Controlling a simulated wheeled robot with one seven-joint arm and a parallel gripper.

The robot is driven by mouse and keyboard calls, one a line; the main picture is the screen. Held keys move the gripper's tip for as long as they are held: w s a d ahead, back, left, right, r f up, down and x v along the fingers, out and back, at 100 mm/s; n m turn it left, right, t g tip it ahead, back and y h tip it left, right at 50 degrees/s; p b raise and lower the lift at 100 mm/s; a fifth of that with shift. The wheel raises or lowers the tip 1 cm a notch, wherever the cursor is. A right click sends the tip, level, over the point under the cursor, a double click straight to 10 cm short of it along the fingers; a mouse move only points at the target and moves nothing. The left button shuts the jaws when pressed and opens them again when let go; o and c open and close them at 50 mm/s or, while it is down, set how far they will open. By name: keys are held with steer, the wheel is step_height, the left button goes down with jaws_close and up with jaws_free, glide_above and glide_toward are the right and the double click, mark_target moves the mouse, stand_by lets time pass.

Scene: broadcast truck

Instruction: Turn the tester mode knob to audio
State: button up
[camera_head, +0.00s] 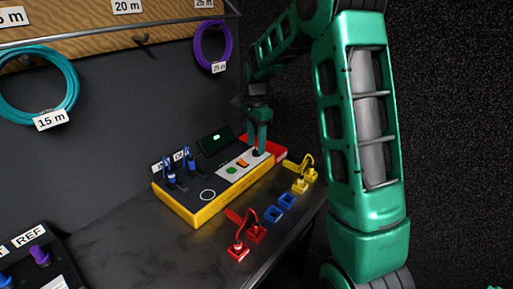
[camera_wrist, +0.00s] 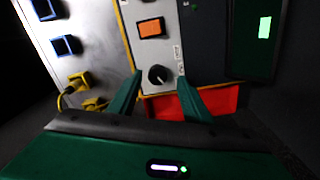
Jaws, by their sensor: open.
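The tester (camera_head: 197,211) is a yellow-edged box on the bench in the head view. Its mode knob (camera_wrist: 158,75) is small, round and black with a pale mark, on a light grey panel strip (camera_wrist: 143,49) in the wrist view. The labels beside the knob are too small to read. My gripper (camera_head: 257,149) points down at the far end of this strip. In the wrist view my gripper (camera_wrist: 159,80) is open, with one green fingertip on either side of the knob. I cannot tell whether the fingers touch it.
An orange button (camera_wrist: 152,27) lies along the strip from the knob. A red tray-like part (camera_head: 274,146) is beyond the tester. Blue plugs (camera_head: 188,155) stand on its left part.

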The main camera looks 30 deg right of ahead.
steer(key=shift+f, duration=1.05)
